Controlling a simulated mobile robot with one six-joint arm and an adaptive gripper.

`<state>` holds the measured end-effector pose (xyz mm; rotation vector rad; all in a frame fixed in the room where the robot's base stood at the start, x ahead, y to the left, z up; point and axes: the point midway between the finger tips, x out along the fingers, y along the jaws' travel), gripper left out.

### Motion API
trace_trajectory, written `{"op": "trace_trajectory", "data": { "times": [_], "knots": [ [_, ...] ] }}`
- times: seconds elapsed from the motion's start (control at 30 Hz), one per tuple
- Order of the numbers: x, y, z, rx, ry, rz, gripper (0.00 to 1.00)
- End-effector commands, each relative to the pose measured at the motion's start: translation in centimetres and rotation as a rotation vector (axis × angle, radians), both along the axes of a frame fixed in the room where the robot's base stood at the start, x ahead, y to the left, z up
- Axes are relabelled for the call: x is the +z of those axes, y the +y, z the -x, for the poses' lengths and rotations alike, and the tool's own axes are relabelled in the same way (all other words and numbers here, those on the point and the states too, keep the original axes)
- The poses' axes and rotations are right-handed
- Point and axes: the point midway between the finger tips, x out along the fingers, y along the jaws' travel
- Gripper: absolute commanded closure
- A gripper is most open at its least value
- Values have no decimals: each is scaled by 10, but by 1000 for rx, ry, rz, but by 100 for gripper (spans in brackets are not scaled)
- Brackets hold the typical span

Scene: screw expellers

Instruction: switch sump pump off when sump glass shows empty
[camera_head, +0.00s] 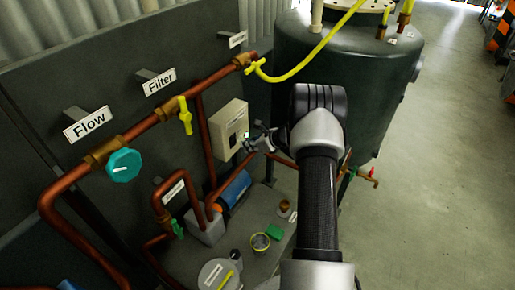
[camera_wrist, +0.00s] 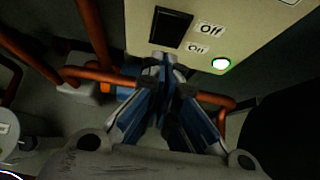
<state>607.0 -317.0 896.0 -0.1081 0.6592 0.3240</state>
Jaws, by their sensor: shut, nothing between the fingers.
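The pale switch box (camera_head: 229,128) is on the dark panel, left of my gripper (camera_head: 258,138). In the wrist view the switch box (camera_wrist: 215,45) shows a black rocker switch (camera_wrist: 171,28) labelled "Off" above and, it seems, "On" below. A green lamp (camera_wrist: 221,63) beside the labels is lit. My gripper (camera_wrist: 165,68) is shut and empty, with its fingertips just below the rocker; I cannot tell whether they touch the box. A blue pump motor (camera_head: 235,188) sits low below the box.
Copper pipes (camera_head: 150,122) with a teal flow knob (camera_head: 123,165) and a yellow filter valve (camera_head: 185,115) run along the panel. A large dark tank (camera_head: 385,90) stands behind my arm. Open concrete floor (camera_head: 450,150) lies to the right.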

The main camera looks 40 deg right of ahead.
Motion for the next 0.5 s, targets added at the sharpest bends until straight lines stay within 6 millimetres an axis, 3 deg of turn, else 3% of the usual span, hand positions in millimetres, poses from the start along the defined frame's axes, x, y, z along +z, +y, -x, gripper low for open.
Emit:
{"op": "trace_trajectory", "data": {
  "times": [0.2,0.5],
  "knots": [
    [5,7,-23,2,-3,3,100],
    [6,8,-26,0,-2,2,100]
  ]
}}
